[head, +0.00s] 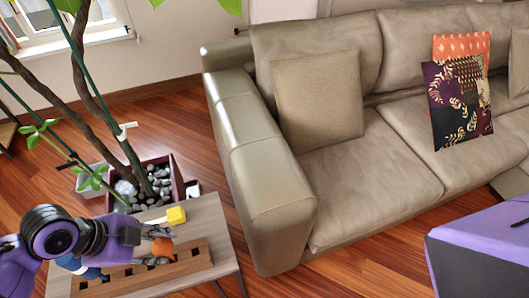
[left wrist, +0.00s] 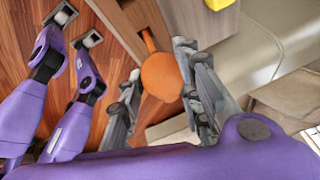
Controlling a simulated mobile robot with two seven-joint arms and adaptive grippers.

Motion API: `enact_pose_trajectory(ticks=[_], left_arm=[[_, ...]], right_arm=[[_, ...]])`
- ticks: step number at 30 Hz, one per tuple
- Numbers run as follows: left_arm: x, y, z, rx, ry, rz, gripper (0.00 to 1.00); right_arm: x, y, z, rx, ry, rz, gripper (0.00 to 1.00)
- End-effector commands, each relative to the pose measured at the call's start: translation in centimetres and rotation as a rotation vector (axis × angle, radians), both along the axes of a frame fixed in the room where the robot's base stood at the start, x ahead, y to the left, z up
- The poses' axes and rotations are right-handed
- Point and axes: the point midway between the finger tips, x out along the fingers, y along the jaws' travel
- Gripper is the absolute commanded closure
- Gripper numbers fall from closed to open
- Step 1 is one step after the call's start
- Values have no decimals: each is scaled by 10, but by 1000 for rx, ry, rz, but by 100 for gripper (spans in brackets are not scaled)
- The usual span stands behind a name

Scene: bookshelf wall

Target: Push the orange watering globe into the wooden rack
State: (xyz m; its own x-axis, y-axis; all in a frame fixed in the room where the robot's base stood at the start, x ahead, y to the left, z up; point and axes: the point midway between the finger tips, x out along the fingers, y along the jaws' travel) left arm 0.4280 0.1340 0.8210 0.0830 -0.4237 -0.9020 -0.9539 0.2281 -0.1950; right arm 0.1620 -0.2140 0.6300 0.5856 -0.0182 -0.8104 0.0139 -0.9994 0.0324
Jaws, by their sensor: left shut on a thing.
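The orange watering globe (head: 161,247) is at the wooden rack (head: 199,255), which lies on a small table. In the left wrist view the globe's round bulb (left wrist: 161,76) sits between my left gripper's fingers (left wrist: 165,85), and its narrow stem points at the rack (left wrist: 122,22). My left gripper (head: 156,246) is shut on the globe, low over the rack. The fingers partly cover the globe in the head view. I cannot tell how deep the stem sits in an opening. The right gripper is not in view.
A yellow object (head: 176,215) stands on the table (head: 206,212) behind the rack. A blue-and-white object (head: 75,266) shows at the rack's left, partly hidden by my arm. A planter with stones (head: 148,186) and a tree is behind. A beige sofa (head: 262,190) stands right.

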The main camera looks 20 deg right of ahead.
Motion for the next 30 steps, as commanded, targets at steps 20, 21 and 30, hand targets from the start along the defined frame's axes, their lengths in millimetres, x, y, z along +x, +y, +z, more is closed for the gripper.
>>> enact_pose_trajectory(ticks=[20, 21, 30], left_arm=[[0, 0, -6, 0, 0, 0, 46], [0, 0, -6, 0, 0, 0, 46], [0, 0, -6, 0, 0, 0, 30]], right_arm=[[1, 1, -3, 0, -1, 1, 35], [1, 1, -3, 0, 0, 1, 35], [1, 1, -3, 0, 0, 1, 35]])
